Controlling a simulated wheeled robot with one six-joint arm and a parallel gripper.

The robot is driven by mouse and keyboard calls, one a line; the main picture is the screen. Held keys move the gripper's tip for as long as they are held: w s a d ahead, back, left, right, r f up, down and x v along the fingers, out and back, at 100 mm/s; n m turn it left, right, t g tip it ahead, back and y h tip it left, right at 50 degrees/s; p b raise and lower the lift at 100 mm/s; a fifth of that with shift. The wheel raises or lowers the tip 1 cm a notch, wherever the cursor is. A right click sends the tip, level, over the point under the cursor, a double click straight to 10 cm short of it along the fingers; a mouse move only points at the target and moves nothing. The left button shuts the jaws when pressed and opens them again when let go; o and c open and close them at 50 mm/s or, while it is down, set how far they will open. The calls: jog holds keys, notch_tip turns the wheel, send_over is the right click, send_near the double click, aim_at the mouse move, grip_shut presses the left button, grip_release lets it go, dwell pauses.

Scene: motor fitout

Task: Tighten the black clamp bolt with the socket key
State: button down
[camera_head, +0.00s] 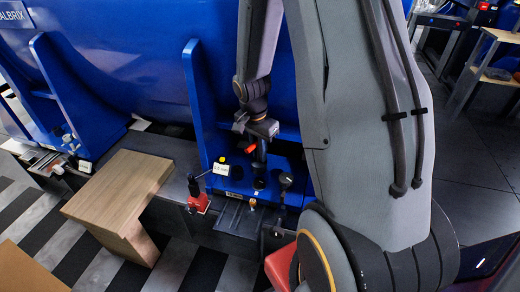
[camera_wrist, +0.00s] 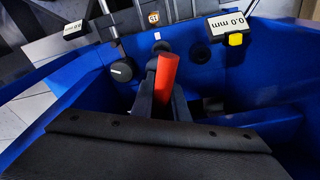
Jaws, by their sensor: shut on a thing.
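My gripper (camera_head: 262,150) is beside the blue motor foot (camera_head: 235,183) and is shut on a red handle (camera_head: 251,149), which I take for the socket key. In the wrist view the red handle (camera_wrist: 167,88) stands between the dark fingers (camera_wrist: 163,85). The key's working end is hidden. A black round piece (camera_head: 259,184) sits on the blue foot below my gripper; it may be the black clamp bolt. A dark round piece (camera_wrist: 213,104) shows right of the handle in the wrist view. I cannot tell whether the key touches the bolt.
A readout showing 0.0 mm (camera_head: 221,169) and a red-based stand (camera_head: 198,203) are left of my gripper. A black knob-like head (camera_head: 286,180) stands close on the right. A wooden table (camera_head: 120,190) is at left. The large blue motor body (camera_head: 130,60) fills the back.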

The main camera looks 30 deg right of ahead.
jog(key=n+p, duration=0.3)
jog(key=shift+r+n, duration=0.2)
jog(key=shift+n, duration=0.1)
jog(key=n+p, duration=0.3)
jog(key=p, duration=0.1)
jog(key=shift+t+y+p, duration=0.3)
jog(key=n+p, duration=0.1)
jog(key=p, duration=0.2)
jog(key=shift+n, duration=0.4)
jog(key=shift+p, duration=0.6)
jog(key=n+p, duration=0.2)
jog(key=p, duration=0.4)
jog(key=shift+a+n+p, duration=0.1)
jog(key=shift+n+p, duration=0.2)
jog(key=shift+p, duration=0.1)
jog(key=shift+w+f+n+p, duration=0.15)
jog(key=shift+n+p, duration=0.15)
jog(key=shift+n, duration=0.2)
jog(key=shift+f+n+b, duration=0.15)
jog(key=shift+n+b, duration=0.25)
jog(key=shift+b, duration=0.5)
jog(key=shift+n+y+b, duration=0.3)
jog(key=shift+b, duration=0.55)
